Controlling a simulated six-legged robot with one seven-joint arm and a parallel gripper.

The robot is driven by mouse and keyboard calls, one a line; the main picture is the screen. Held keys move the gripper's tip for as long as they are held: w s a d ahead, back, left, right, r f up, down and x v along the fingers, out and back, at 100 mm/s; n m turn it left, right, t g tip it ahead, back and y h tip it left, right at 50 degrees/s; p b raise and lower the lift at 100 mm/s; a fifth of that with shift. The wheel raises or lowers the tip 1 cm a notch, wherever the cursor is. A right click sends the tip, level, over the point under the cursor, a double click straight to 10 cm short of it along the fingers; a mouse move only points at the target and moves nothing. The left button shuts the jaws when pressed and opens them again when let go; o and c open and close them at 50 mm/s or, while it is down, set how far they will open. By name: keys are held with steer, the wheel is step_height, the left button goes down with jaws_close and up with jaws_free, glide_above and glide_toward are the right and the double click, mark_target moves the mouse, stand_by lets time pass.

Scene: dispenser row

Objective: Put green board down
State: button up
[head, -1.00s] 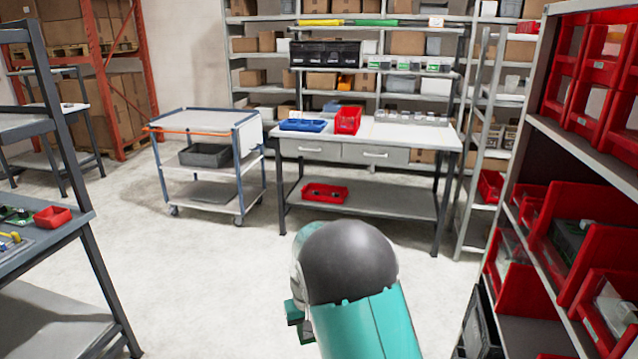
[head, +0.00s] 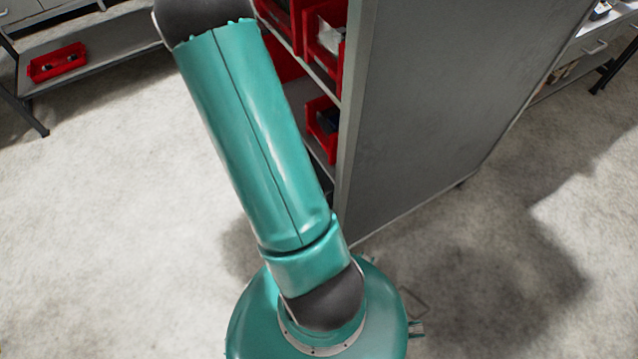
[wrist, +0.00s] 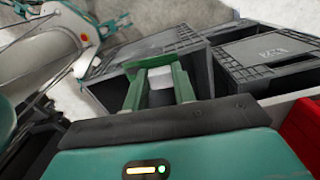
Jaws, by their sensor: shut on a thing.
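My gripper (wrist: 160,78) shows in the wrist view and is shut on a green piece (wrist: 150,62) that spans its fingertips. I take this piece to be the green board; little of its face shows, and it is hard to tell apart from the green fingers. A pale grey patch shows between the fingers. The gripper is above or in front of dark grey crates (wrist: 256,66); I cannot tell the gap. In the head view my arm covers the middle, and the gripper and board are out of sight.
In the head view, a grey shelf unit (head: 435,110) with red bins (head: 322,30) stands right beside my arm. A red tray (head: 57,62) lies on a bench's lower shelf at far left. Floor is clear at left and right. A red bin edge (wrist: 302,130) shows in the wrist view.

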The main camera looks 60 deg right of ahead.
steer(key=s+d+f+m, duration=0.2)
steer(key=s+d+m, duration=0.4)
steer(key=s+m, duration=0.25)
steer(key=shift+n, duration=0.35)
step_height(320, 180, down, 27)
steer(key=shift+f, duration=0.2)
steer(key=shift+f, duration=0.15)
steer(key=o, duration=1)
steer(key=shift+o, duration=0.2)
step_height(320, 180, up, 12)
